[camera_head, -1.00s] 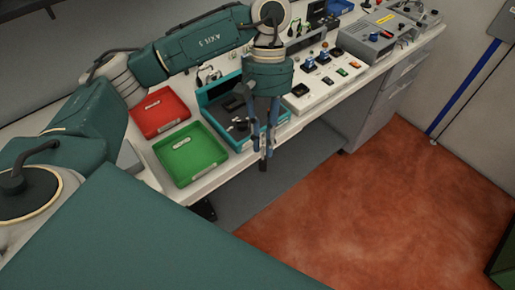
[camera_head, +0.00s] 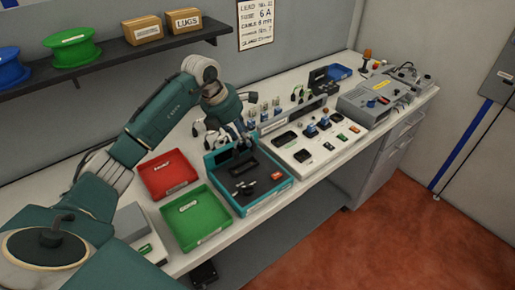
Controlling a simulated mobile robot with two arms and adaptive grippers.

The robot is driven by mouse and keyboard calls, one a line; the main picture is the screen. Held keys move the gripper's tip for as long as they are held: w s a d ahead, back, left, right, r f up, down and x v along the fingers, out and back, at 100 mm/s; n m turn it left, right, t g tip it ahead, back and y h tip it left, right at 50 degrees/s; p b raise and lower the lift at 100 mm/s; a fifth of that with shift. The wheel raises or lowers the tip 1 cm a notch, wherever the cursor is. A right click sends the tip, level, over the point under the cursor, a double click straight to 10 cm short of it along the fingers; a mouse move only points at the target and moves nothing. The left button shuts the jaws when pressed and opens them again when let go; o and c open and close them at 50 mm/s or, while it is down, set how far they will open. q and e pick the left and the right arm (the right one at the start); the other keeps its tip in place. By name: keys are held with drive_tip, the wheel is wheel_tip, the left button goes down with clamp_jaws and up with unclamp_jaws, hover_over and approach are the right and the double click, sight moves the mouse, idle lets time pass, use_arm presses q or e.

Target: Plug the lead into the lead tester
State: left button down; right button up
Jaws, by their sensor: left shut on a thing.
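My left gripper (camera_head: 241,143) points down at the back of the teal open case (camera_head: 275,190). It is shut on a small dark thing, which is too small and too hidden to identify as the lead. Several dark parts (camera_head: 246,187) lie in the case. Dark and pale loops that look like leads (camera_head: 199,128) show behind the wrist, partly hidden. A grey box with a yellow label (camera_head: 368,108) stands toward the right end of the bench; I cannot tell whether it is the lead tester. My right gripper is not in view.
A red tray (camera_head: 150,184) and a green tray (camera_head: 205,236) lie left of the case. A white panel (camera_head: 318,156) with several small parts is on its right. A shelf (camera_head: 150,46) with spools and boxes hangs above the bench. The red floor is clear.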

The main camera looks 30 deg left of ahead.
use_arm(q)
drive_tip(key=shift+n, duration=0.3)
drive_tip(key=shift+w+a+f+b, duration=0.1)
drive_tip(key=shift+a+f+b, duration=0.1)
drive_tip(key=shift+f+b, duration=0.75)
drive_tip(key=shift+a+f+b, duration=0.15)
drive_tip(key=shift+f+b, duration=0.4)
drive_tip(key=shift+f, duration=0.8)
drive_tip(key=shift+f+b, duration=0.6)
drive_tip(key=shift+f+b, duration=0.4)
idle(1.1)
drive_tip(key=c, duration=1.2)
unclamp_jaws()
drive_tip(key=shift+o, duration=0.2)
drive_tip(key=shift+r, duration=0.1)
